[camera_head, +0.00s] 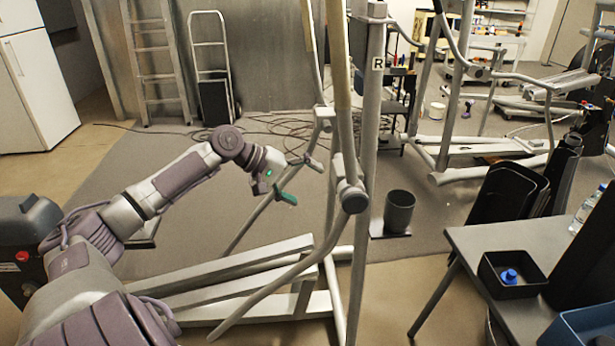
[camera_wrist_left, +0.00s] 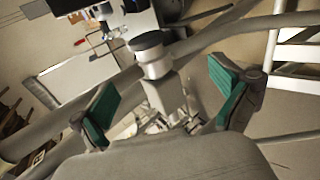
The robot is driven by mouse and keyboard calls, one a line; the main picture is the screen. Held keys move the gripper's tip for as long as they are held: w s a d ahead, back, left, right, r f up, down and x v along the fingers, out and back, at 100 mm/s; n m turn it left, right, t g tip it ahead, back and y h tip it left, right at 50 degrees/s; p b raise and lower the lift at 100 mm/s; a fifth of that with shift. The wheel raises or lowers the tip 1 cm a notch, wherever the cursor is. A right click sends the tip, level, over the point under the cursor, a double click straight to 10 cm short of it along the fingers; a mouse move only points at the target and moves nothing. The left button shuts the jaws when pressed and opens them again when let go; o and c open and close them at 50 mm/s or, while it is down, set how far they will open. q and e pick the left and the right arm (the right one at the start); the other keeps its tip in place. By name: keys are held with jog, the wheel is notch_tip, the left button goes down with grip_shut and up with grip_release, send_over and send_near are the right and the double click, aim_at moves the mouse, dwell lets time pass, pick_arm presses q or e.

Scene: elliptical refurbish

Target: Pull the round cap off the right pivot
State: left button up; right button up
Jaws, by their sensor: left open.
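The round cap (camera_head: 354,200) is dark grey and sits on the end of the pivot, low on the elliptical's upright with the "R" label (camera_head: 377,64). In the left wrist view the dark round cap (camera_wrist_left: 147,39) tops a pale cylinder (camera_wrist_left: 155,64), ahead of the fingers and between them across the picture. My left gripper (camera_head: 299,181) is open and empty, with green finger pads, to the left of the cap and apart from it. In the left wrist view its two fingers (camera_wrist_left: 165,84) are spread wide. My right gripper is not in view.
Long pale foot rails (camera_head: 240,270) lie below my left arm. A dark cup (camera_head: 399,211) stands on a small plate right of the pivot. At the right, a grey table (camera_head: 485,240) carries a black tray (camera_head: 497,284) with a blue-topped item. Cables lie on the floor behind.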

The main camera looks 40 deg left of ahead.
aim_at(345, 198)
pick_arm(q)
jog(key=shift+h, duration=0.3)
jog(key=p+x, duration=0.1)
jog(key=x, duration=0.3)
jog(key=d+r+p+x, duration=0.1)
jog(key=x, duration=0.3)
jog(key=p+x, duration=0.1)
jog(key=x, duration=0.2)
jog(key=shift+w+d+r, duration=0.1)
jog(key=shift+w+d, duration=0.25)
jog(key=shift+w, duration=0.05)
jog(key=shift+w+d+f, duration=0.35)
jog(key=shift+w+f, duration=0.05)
jog(key=shift+f, duration=0.05)
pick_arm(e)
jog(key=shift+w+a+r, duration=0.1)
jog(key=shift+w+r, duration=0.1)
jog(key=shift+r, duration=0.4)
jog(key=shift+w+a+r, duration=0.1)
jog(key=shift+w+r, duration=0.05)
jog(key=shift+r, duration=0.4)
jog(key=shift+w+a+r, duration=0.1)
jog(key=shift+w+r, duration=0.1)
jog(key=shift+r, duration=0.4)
pick_arm(q)
jog(key=shift+c, duration=0.4)
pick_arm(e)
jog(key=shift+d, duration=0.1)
pick_arm(q)
jog(key=c, duration=1.8)
